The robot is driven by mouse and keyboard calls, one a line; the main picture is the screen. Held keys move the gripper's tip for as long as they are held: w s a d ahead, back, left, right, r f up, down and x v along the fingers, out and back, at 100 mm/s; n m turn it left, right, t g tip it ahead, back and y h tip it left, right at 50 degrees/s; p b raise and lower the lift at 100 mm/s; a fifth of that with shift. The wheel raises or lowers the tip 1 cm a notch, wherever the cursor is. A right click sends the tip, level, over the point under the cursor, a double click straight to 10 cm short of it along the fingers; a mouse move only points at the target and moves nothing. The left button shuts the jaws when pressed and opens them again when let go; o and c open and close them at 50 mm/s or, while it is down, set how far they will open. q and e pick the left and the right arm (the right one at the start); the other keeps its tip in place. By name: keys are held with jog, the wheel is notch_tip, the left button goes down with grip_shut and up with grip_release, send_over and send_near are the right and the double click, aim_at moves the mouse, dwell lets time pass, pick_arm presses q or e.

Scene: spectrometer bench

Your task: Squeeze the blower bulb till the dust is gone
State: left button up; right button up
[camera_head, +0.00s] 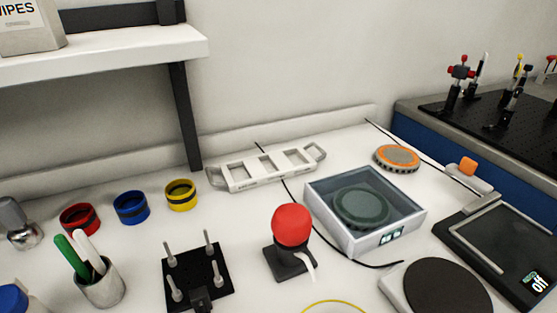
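The blower bulb (291,226) is red and round. It sits upright on a black square stand (287,265) near the middle front of the bench, with a pale nozzle or tube at its lower right. It looks full and not pressed in. Behind it to the right is a clear-walled box (382,247) with a dark green round disc (361,208) inside and a small lit display on its front. I cannot make out dust on any surface at this size. Neither of my grippers is in view.
Red (80,219), blue (131,207) and yellow (181,195) rings, a pen cup (101,288) and a black plate with posts (185,272) stand left. A white rack (265,170) lies behind. A dark round pad (434,287) and a scale-like device (505,250) are right.

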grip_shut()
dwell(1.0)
